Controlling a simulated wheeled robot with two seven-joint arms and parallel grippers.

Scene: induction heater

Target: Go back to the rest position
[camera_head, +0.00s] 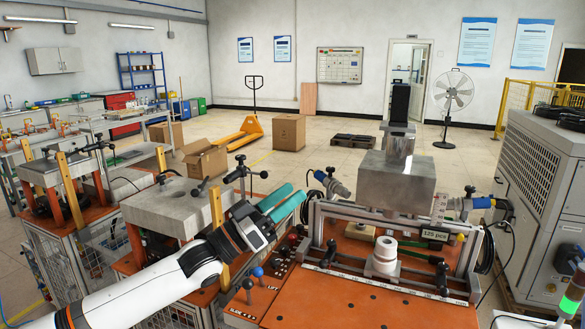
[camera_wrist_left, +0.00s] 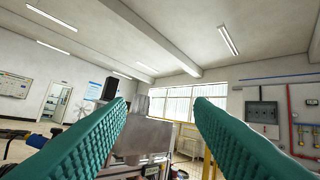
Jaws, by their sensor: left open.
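My left gripper (camera_head: 282,202) has two teal fingers and stands in front of the machine's left side, above the orange bench. In the left wrist view its fingers (camera_wrist_left: 165,130) are spread apart with nothing between them. The induction heater machine (camera_head: 396,183), with a metal block and a black-topped column, stands right of the gripper, apart from it. A white ring-shaped part (camera_head: 384,252) sits on the fixture below the block. My right gripper shows in neither view.
The orange bench top (camera_head: 370,302) is bare in front. Two lever knobs (camera_head: 253,278), blue and red, stand on its left side. A grey workstation (camera_head: 170,207) is on the left, and a large grey cabinet (camera_head: 530,180) stands on the right.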

